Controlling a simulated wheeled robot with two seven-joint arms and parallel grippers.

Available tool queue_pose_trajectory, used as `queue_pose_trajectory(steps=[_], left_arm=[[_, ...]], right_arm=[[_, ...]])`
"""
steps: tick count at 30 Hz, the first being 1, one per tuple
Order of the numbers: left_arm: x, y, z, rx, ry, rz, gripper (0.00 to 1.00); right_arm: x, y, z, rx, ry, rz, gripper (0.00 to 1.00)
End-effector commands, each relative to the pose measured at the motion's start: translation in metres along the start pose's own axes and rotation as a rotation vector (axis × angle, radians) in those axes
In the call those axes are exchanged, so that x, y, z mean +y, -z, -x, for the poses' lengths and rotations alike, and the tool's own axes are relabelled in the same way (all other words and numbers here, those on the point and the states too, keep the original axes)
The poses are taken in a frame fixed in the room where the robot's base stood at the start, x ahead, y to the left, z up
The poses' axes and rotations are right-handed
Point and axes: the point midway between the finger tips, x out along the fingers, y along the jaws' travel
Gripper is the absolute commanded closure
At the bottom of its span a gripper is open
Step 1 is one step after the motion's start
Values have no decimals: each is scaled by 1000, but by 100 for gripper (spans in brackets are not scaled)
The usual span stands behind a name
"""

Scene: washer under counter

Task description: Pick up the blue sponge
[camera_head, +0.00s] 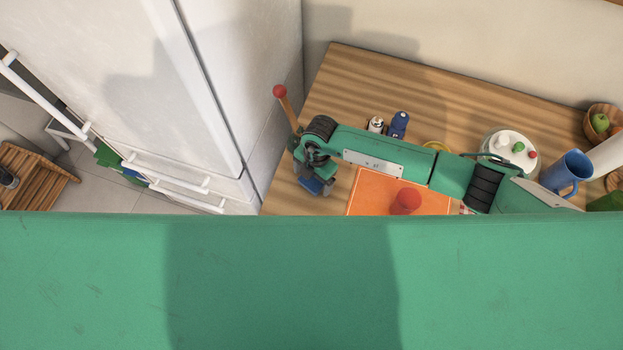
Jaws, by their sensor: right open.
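The blue sponge (312,185) lies on the wooden counter near its left end, partly hidden by my right gripper. My right gripper (316,188) points down over the sponge with its jaws open. Its fingers are at or just beside the sponge; I cannot tell whether they touch it. My left gripper does not show in this view.
The wooden counter (440,88) holds an orange board (370,190) with a red cup (405,201) right of the gripper. Behind my arm stand a blue bottle (398,124) and a blue mug (567,172). A wooden-handled red-tipped tool (287,107) stands close behind the gripper. A white fridge (230,90) borders the left.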

Motion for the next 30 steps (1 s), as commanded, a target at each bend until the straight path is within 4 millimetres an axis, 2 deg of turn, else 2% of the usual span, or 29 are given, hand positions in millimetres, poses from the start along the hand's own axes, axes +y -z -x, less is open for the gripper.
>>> queue_pose_trajectory(steps=[8,15,17,25,30], left_arm=[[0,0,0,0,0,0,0],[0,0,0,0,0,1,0],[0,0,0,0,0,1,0],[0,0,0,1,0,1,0],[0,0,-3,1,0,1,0]], right_arm=[[0,0,-4,0,-1,0,11],[0,0,-3,0,-1,0,58],[0,0,-3,0,-1,0,62],[0,0,-2,0,-1,0,62],[1,2,9,0,-3,0,62]])
